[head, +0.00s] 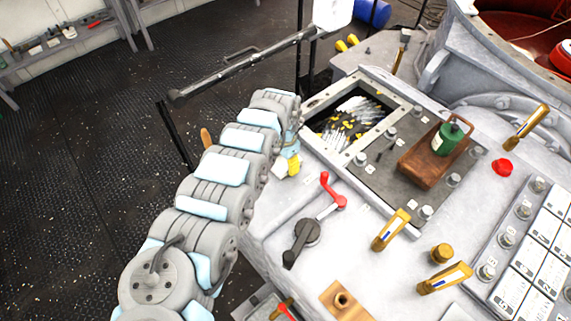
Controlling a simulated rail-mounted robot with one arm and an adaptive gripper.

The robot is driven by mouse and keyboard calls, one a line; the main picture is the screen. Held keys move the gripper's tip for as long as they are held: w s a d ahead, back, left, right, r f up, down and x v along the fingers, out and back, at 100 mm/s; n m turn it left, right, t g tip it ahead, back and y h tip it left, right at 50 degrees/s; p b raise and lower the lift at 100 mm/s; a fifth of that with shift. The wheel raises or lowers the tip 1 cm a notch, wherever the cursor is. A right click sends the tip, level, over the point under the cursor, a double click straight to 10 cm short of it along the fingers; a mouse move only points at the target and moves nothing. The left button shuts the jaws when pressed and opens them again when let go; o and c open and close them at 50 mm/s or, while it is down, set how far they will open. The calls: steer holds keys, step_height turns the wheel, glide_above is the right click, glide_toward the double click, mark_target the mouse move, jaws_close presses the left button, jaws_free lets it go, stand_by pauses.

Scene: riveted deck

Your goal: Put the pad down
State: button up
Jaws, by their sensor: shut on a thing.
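My arm reaches from the lower left to the near left edge of the light grey machine deck. My gripper (288,152) is at its far end, pointing down and mostly hidden by the arm's last links. It is shut on a small yellow piece (293,166), which seems to be the pad. A pale part shows beside the yellow piece. Both are low over the deck's left edge, left of the red-handled lever. I cannot tell whether the yellow piece touches the deck.
A framed opening (352,112) with black and yellow contents lies right of my gripper. The red-handled lever (328,190), brass handles (391,230) and a red knob (502,167) stand up. Bare deck (275,215) lies front left.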

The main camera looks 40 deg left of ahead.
mark_target(285, 161)
steer(key=o, duration=0.9)
steer(key=shift+f, duration=0.1)
step_height(285, 161, up, 12)
steer(key=b, duration=0.1)
steer(key=shift+b, duration=0.3)
steer(key=shift+w, duration=0.1)
stand_by(0.3)
